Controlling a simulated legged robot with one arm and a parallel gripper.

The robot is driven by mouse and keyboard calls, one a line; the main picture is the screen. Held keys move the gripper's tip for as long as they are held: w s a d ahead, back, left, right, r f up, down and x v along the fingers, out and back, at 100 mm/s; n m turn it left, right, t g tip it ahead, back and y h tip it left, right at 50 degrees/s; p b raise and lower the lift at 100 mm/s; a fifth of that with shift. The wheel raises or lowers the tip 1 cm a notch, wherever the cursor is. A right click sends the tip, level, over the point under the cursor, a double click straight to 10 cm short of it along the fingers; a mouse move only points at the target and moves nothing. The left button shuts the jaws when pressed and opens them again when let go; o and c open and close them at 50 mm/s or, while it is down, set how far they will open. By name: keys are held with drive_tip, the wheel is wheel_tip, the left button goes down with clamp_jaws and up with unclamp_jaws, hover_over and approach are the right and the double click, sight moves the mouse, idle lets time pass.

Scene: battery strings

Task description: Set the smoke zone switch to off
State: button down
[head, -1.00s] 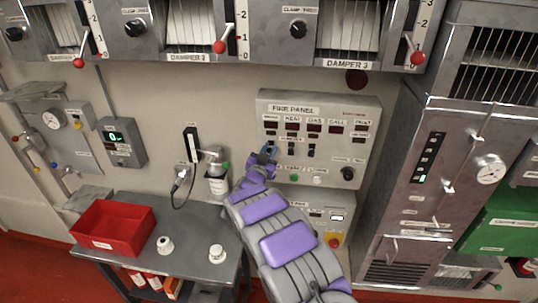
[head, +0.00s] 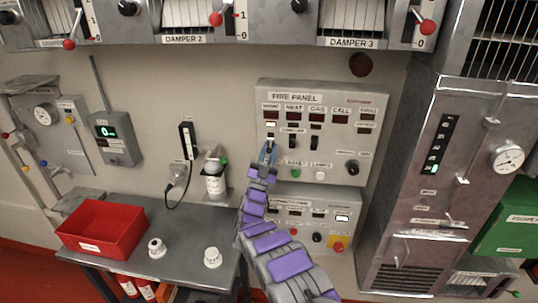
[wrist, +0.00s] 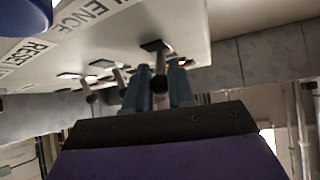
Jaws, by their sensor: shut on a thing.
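The grey fire panel (head: 345,95) on the wall has smoke, heat, gas, call and fault columns. My gripper (head: 268,150) is at the panel below that light and hides the smoke zone switch there in the head view.
Two black toggle switches, the heat switch (head: 293,141) and the gas switch (head: 316,143), stand close to the right. A green button (head: 294,174) and a black knob (head: 351,168) are lower. A table (head: 185,235) holds a red bin (head: 103,228).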

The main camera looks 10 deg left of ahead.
drive_tip(key=shift+a+f+h, duration=0.1)
drive_tip(key=shift+f+h, duration=0.15)
drive_tip(key=shift+h, duration=0.05)
idle(0.4)
drive_tip(key=c, duration=1)
unclamp_jaws()
drive_tip(key=shift+r, duration=0.1)
drive_tip(key=shift+c, duration=0.2)
drive_tip(key=shift+m, duration=0.3)
drive_tip(key=w+b+v, duration=0.1)
drive_tip(key=b+v, duration=1.4)
drive_tip(key=v, duration=0.2)
drive_tip(key=shift+s+f, duration=0.25)
drive_tip(key=shift+f, duration=0.3)
